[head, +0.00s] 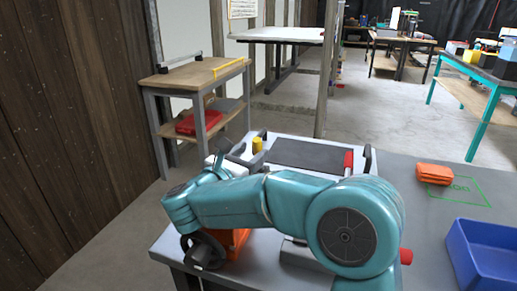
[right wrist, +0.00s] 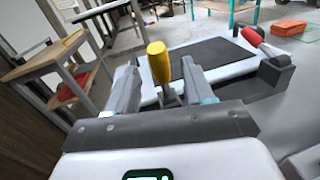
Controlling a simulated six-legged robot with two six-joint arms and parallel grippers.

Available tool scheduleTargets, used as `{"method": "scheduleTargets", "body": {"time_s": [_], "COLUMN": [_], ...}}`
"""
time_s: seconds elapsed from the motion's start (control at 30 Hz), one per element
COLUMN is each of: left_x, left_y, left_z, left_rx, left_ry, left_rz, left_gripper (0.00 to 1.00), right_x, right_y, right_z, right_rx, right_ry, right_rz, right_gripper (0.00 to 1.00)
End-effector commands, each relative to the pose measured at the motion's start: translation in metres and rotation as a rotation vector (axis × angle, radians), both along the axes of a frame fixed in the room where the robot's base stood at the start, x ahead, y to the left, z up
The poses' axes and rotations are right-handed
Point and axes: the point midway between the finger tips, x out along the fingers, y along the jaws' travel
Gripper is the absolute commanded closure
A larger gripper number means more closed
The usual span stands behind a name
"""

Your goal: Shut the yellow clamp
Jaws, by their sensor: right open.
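The yellow clamp shows as an upright yellow handle (head: 257,144) at the left end of a pale plate with a dark panel (head: 306,156). In the right wrist view, the yellow handle (right wrist: 159,62) stands up on a grey lever. My right gripper (head: 236,154) is open beside it. In the right wrist view its two fingers (right wrist: 160,76) stand apart, with the handle showing between them; contact cannot be told. A red-handled clamp (right wrist: 253,36) is at the other end of the plate, and its red handle also shows in the head view (head: 348,160). My left gripper is out of view.
My right arm hides much of the grey bench (head: 425,215). A black handwheel (head: 203,250) and an orange block (head: 228,242) sit below it. An orange case (head: 434,174) and a blue bin (head: 486,253) are at the right. A wooden side table (head: 190,77) stands at the left.

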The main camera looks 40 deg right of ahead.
Motion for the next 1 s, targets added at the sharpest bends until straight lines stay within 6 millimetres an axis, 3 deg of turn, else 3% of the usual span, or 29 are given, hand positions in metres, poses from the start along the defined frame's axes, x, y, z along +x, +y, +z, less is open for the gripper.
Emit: {"method": "scheduleTargets", "body": {"time_s": [0.2, 0.57, 0.6, 0.73, 0.77, 1.0], "left_x": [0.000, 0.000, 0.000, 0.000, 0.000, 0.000], "left_y": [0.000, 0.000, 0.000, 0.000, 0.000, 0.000], "left_z": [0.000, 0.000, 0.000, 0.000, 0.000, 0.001], "left_rx": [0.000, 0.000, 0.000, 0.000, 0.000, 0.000], "left_ry": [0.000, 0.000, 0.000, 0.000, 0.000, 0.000], "left_rz": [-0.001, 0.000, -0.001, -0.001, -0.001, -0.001], "left_gripper": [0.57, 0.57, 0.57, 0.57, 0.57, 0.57], "right_x": [0.009, 0.012, 0.012, 0.012, 0.012, 0.012], "right_y": [-0.032, -0.041, -0.041, -0.041, -0.041, -0.042], "right_z": [0.001, 0.001, 0.001, 0.001, 0.001, 0.002], "right_rx": [-0.001, -0.002, -0.001, -0.001, -0.001, 0.006], "right_ry": [0.000, 0.000, 0.001, 0.001, 0.001, 0.005], "right_rz": [-0.002, 0.001, 0.001, 0.001, 0.001, -0.001], "right_gripper": [0.48, 0.48, 0.51, 0.94, 1.00, 1.00]}}
